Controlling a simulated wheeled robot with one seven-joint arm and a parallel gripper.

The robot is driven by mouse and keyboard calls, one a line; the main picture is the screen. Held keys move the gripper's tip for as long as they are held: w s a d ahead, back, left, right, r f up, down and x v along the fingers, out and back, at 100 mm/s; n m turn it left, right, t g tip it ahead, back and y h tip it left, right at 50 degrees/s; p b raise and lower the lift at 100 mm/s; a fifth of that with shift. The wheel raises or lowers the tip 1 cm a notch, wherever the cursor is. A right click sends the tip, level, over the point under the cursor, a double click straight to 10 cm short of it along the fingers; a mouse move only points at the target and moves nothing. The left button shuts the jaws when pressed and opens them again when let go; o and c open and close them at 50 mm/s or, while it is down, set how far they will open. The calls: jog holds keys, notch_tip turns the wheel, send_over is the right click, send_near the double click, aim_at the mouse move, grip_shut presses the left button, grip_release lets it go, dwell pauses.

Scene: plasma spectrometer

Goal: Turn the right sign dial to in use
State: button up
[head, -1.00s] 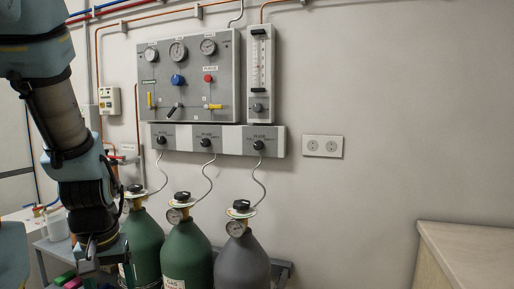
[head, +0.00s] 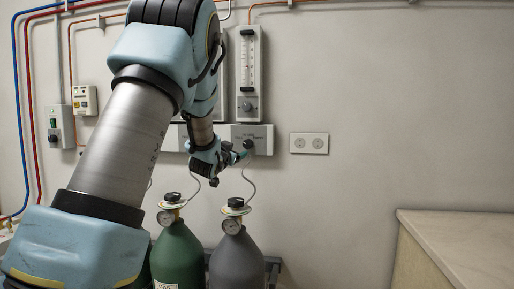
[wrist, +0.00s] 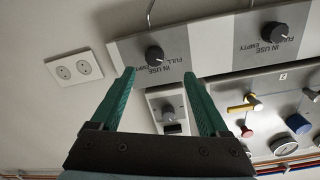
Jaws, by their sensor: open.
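The right sign dial is a black knob on a light grey sign strip, seen in the head view (head: 248,143) just beyond my fingertips. In the wrist view, which is upside down, the same right dial (wrist: 154,56) appears between my two green fingertips, beside printed FULL, IN USE and EMPTY words. I cannot tell which word its pointer marks. My gripper (wrist: 160,73) is open and empty, pointing at the dial; contact is not clear. It also shows in the head view (head: 238,155), at the strip's lower left of the dial. Another sign dial (wrist: 273,32) shows to the right in the wrist view.
A gas panel with valves and gauges (wrist: 265,115) and a flowmeter (head: 248,75) are close by. A wall socket (head: 309,143) is right of the strip. A grey cylinder (head: 237,262) and green cylinder (head: 178,260) stand below, with thin hoses. A counter (head: 460,240) is at right.

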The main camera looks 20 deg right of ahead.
aim_at(247, 144)
jog(key=shift+h, duration=0.3)
jog(key=p+x, duration=0.1)
jog(key=x, duration=0.2)
jog(key=p+x, duration=0.1)
jog(key=x, duration=0.3)
jog(key=p+x, duration=0.2)
jog(key=x, duration=0.2)
jog(key=shift+s+d+r, duration=0.1)
jog(key=shift+d+r, duration=0.3)
jog(key=shift+d, duration=0.05)
grip_shut()
